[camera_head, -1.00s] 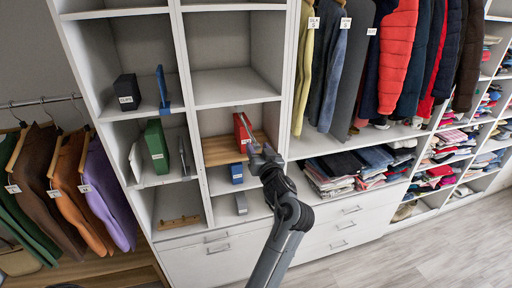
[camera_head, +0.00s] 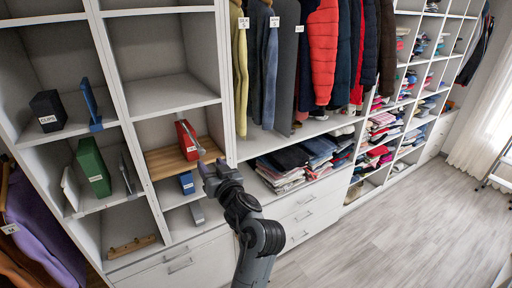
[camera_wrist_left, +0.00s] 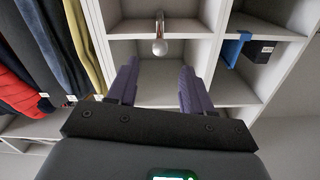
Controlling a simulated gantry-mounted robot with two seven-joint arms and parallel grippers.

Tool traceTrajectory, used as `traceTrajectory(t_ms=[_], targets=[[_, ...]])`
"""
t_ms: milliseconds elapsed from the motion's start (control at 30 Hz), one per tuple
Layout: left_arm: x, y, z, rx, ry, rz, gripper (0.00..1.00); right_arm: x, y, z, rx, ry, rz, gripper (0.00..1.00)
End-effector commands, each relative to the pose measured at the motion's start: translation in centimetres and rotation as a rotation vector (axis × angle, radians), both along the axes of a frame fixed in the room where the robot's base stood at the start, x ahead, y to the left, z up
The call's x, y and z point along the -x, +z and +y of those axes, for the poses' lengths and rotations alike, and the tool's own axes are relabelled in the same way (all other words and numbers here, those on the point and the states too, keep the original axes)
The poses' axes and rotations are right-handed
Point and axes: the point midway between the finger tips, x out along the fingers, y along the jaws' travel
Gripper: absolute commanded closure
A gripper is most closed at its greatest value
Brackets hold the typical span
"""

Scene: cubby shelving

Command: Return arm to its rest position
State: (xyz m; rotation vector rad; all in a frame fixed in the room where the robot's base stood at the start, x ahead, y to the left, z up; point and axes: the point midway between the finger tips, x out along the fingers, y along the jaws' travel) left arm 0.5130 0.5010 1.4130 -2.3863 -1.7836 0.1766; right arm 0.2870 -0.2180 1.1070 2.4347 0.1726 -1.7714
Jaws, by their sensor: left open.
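My left arm rises from the bottom in the head view. Its dark grey gripper (camera_head: 210,170) is in front of the middle cubby column, just right of and below a red binder (camera_head: 186,140). In the left wrist view the two purple-grey fingers (camera_wrist_left: 158,90) are spread apart with nothing between them. The gripper appears clear of the shelf, though the exact gap cannot be told. My right gripper is in neither view.
The cubby shelving (camera_head: 170,105) holds a black box labelled CLIPS (camera_head: 48,110), a blue bookend (camera_head: 91,104), a green binder (camera_head: 93,167) and a small blue box (camera_head: 187,182). Hanging jackets (camera_head: 325,50) and folded clothes (camera_head: 300,163) are right of the gripper. Open floor (camera_head: 390,225) lies at the right.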

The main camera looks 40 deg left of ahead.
Motion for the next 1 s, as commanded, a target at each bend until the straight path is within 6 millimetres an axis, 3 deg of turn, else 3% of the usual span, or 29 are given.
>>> traceTrajectory(t_ms=[167,333,467,567,667,800,1000], targets=[[-0.4,-0.1,-0.2,-0.004,-0.048,-0.01,0.49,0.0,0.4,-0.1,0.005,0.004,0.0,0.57],[-2.0,-1.1,-1.9,0.003,-0.267,-0.022,0.49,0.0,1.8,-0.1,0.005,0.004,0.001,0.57],[-3.1,-3.6,-6.2,0.073,-0.551,0.025,0.49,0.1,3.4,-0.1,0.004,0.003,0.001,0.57],[-2.4,-7.1,-11.3,0.188,-0.782,0.133,0.49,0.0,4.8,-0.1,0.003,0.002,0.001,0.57],[0.6,-11.4,-16.7,0.34,-0.963,0.299,0.49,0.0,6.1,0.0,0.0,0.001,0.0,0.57],[7.0,-16.5,-22.4,0.542,-1.093,0.549,0.49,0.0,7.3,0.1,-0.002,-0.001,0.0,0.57],[16.3,-20.3,-26.7,0.736,-1.127,0.852,0.49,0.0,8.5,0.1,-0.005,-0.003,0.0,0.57]])
